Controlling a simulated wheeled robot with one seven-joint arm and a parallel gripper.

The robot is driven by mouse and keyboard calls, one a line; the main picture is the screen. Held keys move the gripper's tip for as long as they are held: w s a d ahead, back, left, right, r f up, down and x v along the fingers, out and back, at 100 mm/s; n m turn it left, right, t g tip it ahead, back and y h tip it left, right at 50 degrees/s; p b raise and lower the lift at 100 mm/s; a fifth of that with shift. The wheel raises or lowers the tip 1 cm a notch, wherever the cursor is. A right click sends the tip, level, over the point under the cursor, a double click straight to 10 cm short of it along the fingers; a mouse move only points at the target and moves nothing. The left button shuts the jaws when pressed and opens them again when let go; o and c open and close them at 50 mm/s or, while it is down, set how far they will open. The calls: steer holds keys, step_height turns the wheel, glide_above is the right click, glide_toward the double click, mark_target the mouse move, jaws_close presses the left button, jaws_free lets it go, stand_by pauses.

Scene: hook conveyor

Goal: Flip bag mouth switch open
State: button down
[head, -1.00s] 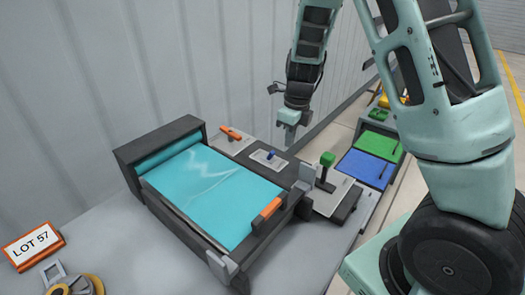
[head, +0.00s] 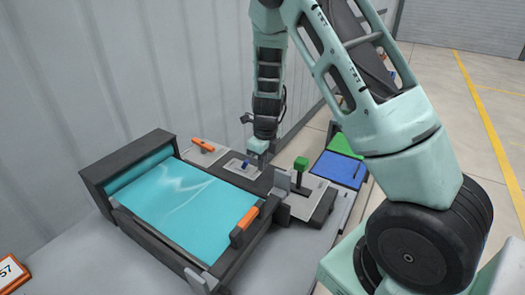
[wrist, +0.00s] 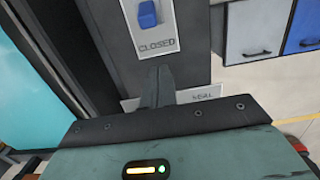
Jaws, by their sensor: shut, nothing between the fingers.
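The bag mouth switch is a small blue toggle (head: 245,164) on a pale plate (head: 236,168) behind the turquoise bag. It also shows as a blue lever (wrist: 148,14) at the top of the wrist view, above the word CLOSED; the upper part of its plate is cut off. My gripper (head: 262,160) is just above and to the right of the switch in the head view. In the wrist view its dark fingers (wrist: 157,86) are together and empty, below the CLOSED label and apart from the lever.
The turquoise bag sheet (head: 180,205) lies in a dark frame with an orange handle (head: 245,222). An orange lever (head: 203,145) stands left of the switch, a green-knobbed lever (head: 301,164) right. Blue (head: 340,169) and green bins lie beyond. A wall rises behind.

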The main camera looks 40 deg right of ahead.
mark_target(245, 164)
step_height(245, 164, down, 2)
steer(key=shift+f, duration=0.1)
steer(key=w+p, duration=0.1)
steer(key=w+a+r, duration=0.1)
steer(key=shift+w+p, duration=0.4)
steer(key=shift+w+a+r, duration=0.1)
steer(key=shift+w+a, duration=0.05)
steer(key=shift+w, duration=0.3)
